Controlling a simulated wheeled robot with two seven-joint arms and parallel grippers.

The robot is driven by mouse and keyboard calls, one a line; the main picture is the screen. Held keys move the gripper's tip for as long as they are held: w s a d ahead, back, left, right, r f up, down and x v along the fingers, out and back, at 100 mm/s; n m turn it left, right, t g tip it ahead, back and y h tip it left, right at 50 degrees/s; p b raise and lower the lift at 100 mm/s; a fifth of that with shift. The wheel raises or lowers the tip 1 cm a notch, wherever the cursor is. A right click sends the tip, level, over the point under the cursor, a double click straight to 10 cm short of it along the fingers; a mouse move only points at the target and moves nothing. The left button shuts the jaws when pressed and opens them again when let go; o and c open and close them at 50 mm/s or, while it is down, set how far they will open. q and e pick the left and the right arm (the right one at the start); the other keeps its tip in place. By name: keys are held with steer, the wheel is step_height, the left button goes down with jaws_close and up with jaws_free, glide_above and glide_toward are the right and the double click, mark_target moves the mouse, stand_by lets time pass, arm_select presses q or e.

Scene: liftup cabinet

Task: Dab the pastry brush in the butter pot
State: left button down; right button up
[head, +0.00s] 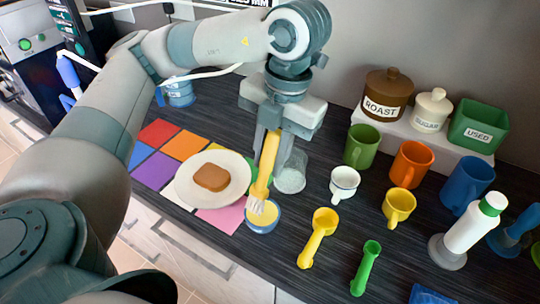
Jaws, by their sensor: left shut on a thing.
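My left gripper (268,160) comes down from above and is shut on the yellow handle of the pastry brush (263,176). The brush hangs steeply, with its pale bristles (257,205) pointing down. The butter pot (262,228) is a small blue-rimmed bowl with yellow butter inside, near the counter's front edge. The bristle tips are at the pot's back left rim in the picture; I cannot tell whether they touch the butter. My right gripper is not in view.
A white plate (238,190) with a brown slice (212,178) lies left of the brush on coloured squares. A clear glass (291,175) stands close behind the brush. Yellow (318,238) and green (366,268) scoops, cups and mugs are to the right.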

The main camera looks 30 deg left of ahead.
arm_select(q)
steer(key=shift+f+b, duration=0.45)
stand_by(1.1)
steer(key=shift+r, duration=0.1)
stand_by(0.5)
steer(key=shift+r+p, duration=2.6)
steer(key=shift+r, duration=1.35)
steer(key=shift+f, duration=0.1)
